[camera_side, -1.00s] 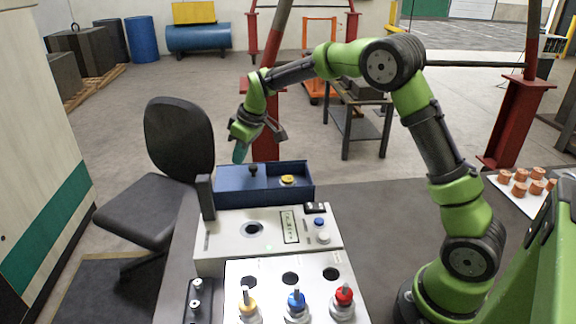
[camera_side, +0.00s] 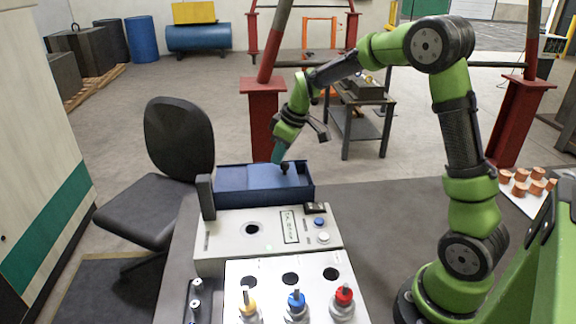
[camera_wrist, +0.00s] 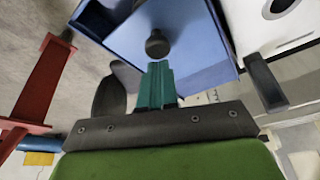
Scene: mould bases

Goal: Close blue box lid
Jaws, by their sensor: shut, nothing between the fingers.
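The blue box (camera_side: 265,197) stands at the back of the work table, behind the pale control panel. Its sliding blue lid (camera_side: 263,174) carries a dark round knob (camera_side: 285,168) and lies over the right part of the box. The lid also shows in the wrist view (camera_wrist: 195,45), with the knob (camera_wrist: 157,44) just ahead of my fingertips. My gripper (camera_side: 278,156) is shut and empty, its teal fingers (camera_wrist: 157,75) pointing down beside the knob's left side in the side view. I cannot tell whether they touch it. No box contents are visible.
The pale control panel (camera_side: 212,240) is directly in front of the box, with a dark upright post (camera_side: 206,197) at its left corner. Yellow, blue (camera_side: 297,302) and red-topped connectors stand nearer. An office chair (camera_side: 178,150) is at the left.

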